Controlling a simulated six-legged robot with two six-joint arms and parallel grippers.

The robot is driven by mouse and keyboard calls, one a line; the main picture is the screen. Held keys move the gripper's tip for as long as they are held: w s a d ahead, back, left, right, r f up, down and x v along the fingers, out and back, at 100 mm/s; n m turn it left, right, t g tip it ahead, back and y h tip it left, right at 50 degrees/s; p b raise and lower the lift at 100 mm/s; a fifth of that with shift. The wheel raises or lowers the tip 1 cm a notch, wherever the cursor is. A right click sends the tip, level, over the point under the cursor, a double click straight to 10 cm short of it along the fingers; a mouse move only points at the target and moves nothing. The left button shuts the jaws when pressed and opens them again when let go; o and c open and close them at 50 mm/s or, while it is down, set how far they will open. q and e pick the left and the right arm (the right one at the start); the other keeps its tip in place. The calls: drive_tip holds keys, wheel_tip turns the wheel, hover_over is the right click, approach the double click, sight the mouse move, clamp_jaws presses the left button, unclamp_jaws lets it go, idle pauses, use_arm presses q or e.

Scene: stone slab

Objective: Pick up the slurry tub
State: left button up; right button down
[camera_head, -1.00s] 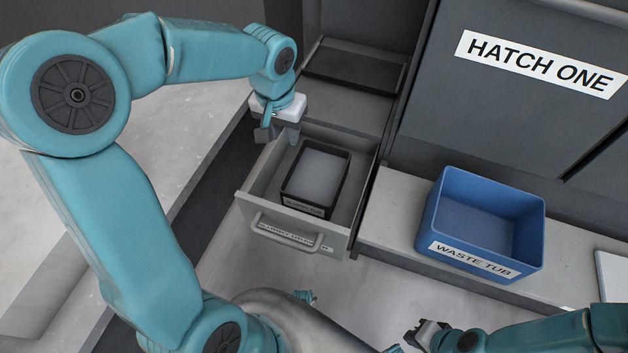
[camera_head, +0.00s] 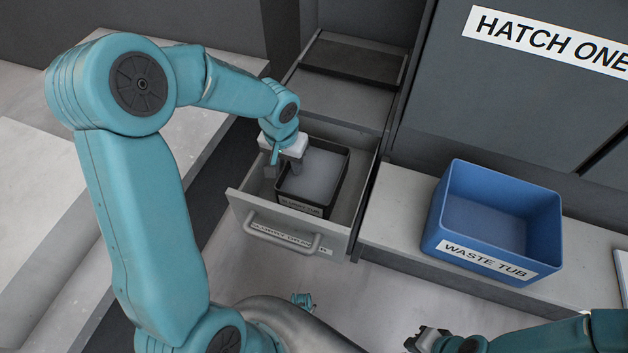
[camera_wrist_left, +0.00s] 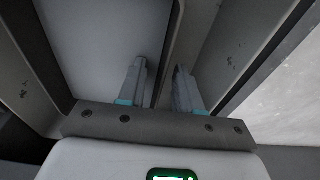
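The slurry tub (camera_head: 325,168) is a dark, open box with pale grey contents and a label on its front, standing in the pulled-out drawer (camera_head: 340,241). My left gripper (camera_head: 284,168) is at the tub's left wall, pointing down. In the left wrist view the two fingers (camera_wrist_left: 160,88) are apart, with the tub's wall (camera_wrist_left: 168,50) running between them. One finger is over the pale contents (camera_wrist_left: 95,40), the other outside the wall. I cannot tell whether either touches it. My right gripper (camera_head: 426,339) is low in the head view, away from the tub; its jaws are too small to judge.
A blue waste tub (camera_head: 492,222) stands on the grey ledge (camera_head: 395,215) right of the drawer. A dark panel labelled HATCH ONE (camera_head: 548,40) rises behind it. The drawer's side walls leave a narrow gap around the slurry tub.

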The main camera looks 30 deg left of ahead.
sight(291, 176)
use_arm(q)
drive_tip(key=f, duration=0.3)
drive_tip(key=shift+w+a+f+b, duration=0.2)
drive_tip(key=shift+w+f+b, duration=0.15)
drive_tip(key=shift+f, duration=0.05)
drive_tip(key=shift+r, duration=0.1)
clamp_jaws()
drive_tip(key=shift+r, duration=0.1)
